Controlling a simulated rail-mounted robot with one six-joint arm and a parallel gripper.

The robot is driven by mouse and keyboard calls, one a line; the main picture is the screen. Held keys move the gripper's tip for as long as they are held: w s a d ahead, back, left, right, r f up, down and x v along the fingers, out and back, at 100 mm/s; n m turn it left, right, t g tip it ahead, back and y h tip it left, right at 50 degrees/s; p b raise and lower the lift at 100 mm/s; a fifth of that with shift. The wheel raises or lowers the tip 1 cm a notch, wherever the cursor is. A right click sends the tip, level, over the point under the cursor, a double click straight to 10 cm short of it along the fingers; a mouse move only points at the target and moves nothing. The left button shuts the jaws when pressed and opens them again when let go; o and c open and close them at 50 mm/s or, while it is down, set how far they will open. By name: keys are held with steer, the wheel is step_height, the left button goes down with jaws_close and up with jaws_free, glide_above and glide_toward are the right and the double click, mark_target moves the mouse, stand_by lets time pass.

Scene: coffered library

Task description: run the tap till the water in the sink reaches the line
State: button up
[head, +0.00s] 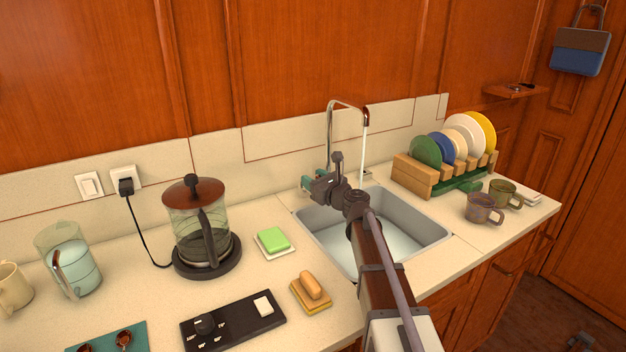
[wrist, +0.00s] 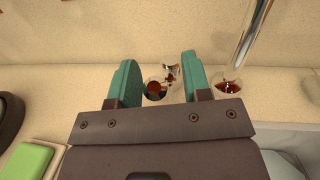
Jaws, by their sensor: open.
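The chrome tap (head: 331,130) arches over the sink (head: 436,232) with a copper-coloured spout end. A thin stream of water (head: 364,150) falls from it. Pale water (head: 388,240) covers the sink bottom; my arm hides part of it, and I cannot make out the line. My gripper (head: 313,181) is at the tap's base behind the sink. In the wrist view my gripper (wrist: 158,68) has its teal fingers open around a chrome and dark-red tap knob (wrist: 155,88); contact cannot be told. A second knob (wrist: 228,85) is right of the fingers, by the spout pipe (wrist: 252,35).
A plate rack (head: 412,175) and two mugs (head: 483,209) stand to the right. The tiled wall is close behind.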

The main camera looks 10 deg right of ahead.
steer(key=shift+w+a, duration=0.15)
steer(key=shift+w, duration=0.15)
steer(key=shift+c, duration=0.2)
jaws_close()
